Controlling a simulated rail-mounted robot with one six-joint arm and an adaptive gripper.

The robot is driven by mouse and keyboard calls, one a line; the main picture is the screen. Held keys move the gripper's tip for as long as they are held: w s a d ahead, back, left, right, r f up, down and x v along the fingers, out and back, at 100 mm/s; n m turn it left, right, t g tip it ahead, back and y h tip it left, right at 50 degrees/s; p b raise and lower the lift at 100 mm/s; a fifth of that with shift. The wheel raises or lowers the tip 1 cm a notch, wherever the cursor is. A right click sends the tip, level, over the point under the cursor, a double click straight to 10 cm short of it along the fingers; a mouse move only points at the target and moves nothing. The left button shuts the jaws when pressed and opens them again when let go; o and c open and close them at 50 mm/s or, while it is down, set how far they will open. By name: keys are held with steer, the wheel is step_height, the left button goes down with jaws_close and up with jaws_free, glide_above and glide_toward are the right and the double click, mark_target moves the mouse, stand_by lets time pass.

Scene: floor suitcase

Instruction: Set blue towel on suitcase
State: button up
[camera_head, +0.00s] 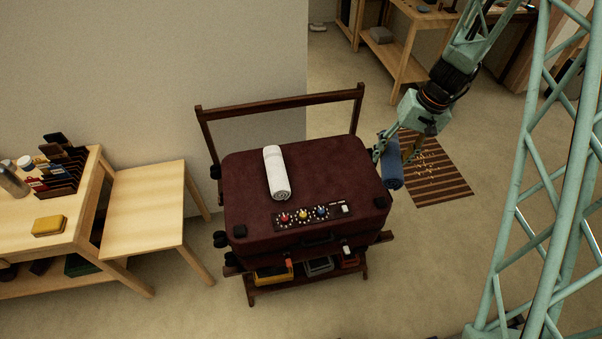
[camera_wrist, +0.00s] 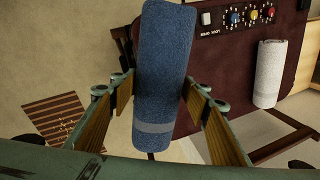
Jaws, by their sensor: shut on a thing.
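The blue towel (camera_head: 391,163) is rolled up and held in my gripper (camera_head: 386,147), just off the right side of the suitcase in the head view. In the wrist view the blue towel (camera_wrist: 163,75) sits between the two wood-faced fingers of my gripper (camera_wrist: 157,103), which is shut on it. The dark red suitcase (camera_head: 240,180) lies flat on a wooden stand. It also shows behind the towel in the wrist view (camera_wrist: 225,60). A rolled white towel (camera_head: 276,172) lies on the suitcase top, left of its middle; it also shows in the wrist view (camera_wrist: 269,75).
A knob panel (camera_head: 303,215) sits at the suitcase's front edge. The stand's rail (camera_head: 285,99) rises behind the suitcase. A striped mat (camera_head: 437,172) lies on the floor at right. A wooden table (camera_head: 148,205) stands at left. The suitcase top right of the white towel is clear.

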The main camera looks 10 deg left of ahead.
steer(key=shift+a, duration=0.1)
steer(key=s+a+f+n+b, duration=0.1)
steer(key=s+a, duration=0.2)
steer(key=a, duration=0.5)
steer(key=s+a+f+n+b, duration=0.1)
steer(key=s+a+f, duration=0.1)
steer(key=a, duration=0.6)
steer(key=s+a+f+n+b, duration=0.1)
steer(key=s+a, duration=0.3)
steer(key=a, duration=0.4)
steer(key=shift+s+a+f+n+g+b, duration=0.3)
steer(key=shift+a+f+g+b, duration=0.1)
steer(key=shift+f+b, duration=0.2)
steer(key=shift+s+a+f, duration=0.2)
steer(key=shift+s+a, duration=0.25)
steer(key=shift+a, duration=0.15)
steer(key=shift+w, duration=0.1)
steer(key=w+d, duration=0.1)
steer(key=w, duration=0.3)
steer(key=w+d+f+p, duration=0.1)
steer(key=w+d, duration=0.1)
steer(key=w, duration=0.3)
steer(key=w+d, duration=0.1)
steer(key=w, duration=0.4)
steer(key=shift+w+d+f+p, duration=0.2)
steer(key=shift+d+p, duration=0.1)
steer(key=shift+p, duration=0.1)
